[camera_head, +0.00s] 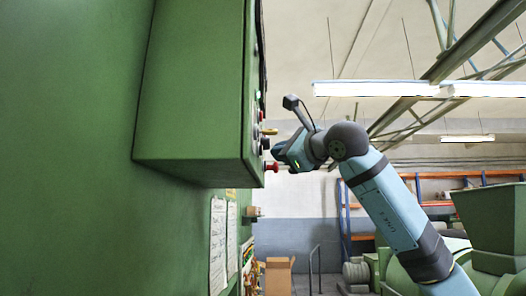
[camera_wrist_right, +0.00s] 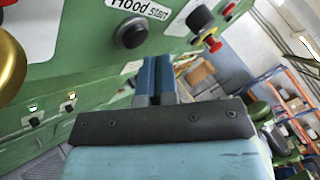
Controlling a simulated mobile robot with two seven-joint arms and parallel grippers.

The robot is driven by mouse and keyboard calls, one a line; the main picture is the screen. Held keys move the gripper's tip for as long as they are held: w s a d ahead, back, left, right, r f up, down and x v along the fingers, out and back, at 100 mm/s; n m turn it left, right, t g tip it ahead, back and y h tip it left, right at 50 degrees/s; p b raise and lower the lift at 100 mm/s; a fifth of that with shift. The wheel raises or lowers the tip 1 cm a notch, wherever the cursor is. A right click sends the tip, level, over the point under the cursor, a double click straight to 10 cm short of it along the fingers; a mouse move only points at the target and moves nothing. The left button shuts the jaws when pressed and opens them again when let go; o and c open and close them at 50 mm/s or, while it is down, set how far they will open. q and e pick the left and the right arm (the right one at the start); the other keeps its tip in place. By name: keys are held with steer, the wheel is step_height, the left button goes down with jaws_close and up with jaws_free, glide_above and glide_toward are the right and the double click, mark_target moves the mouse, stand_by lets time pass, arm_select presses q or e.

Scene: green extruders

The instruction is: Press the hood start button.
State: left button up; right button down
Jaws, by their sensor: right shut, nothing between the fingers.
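The hood start button (camera_wrist_right: 133,33) is a round black button on the green control panel, below a white label (camera_wrist_right: 140,7) reading "Hood start" in the right wrist view. My right gripper (camera_wrist_right: 157,65) is shut and empty, with its blue fingers together. Its tips appear just below and slightly right of the button in that view; whether they touch the panel I cannot tell. In the head view my right gripper (camera_head: 280,153) is beside the face of the green control box (camera_head: 195,90), seen edge-on, so the button cannot be picked out there. My left gripper is out of view.
A red button (camera_wrist_right: 213,43) and a black knob (camera_wrist_right: 200,18) stand out right of the hood start button. A gold knob (camera_wrist_right: 11,66) is at the far left. Shelving (camera_wrist_right: 285,95) stands behind.

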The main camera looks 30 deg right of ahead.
steer(key=s+d, duration=0.1)
steer(key=d, duration=0.2)
steer(key=s+d, duration=0.1)
steer(key=shift+s+d+b, duration=0.15)
steer(key=shift+s+b, duration=0.15)
steer(key=shift+b, duration=0.1)
stand_by(0.7)
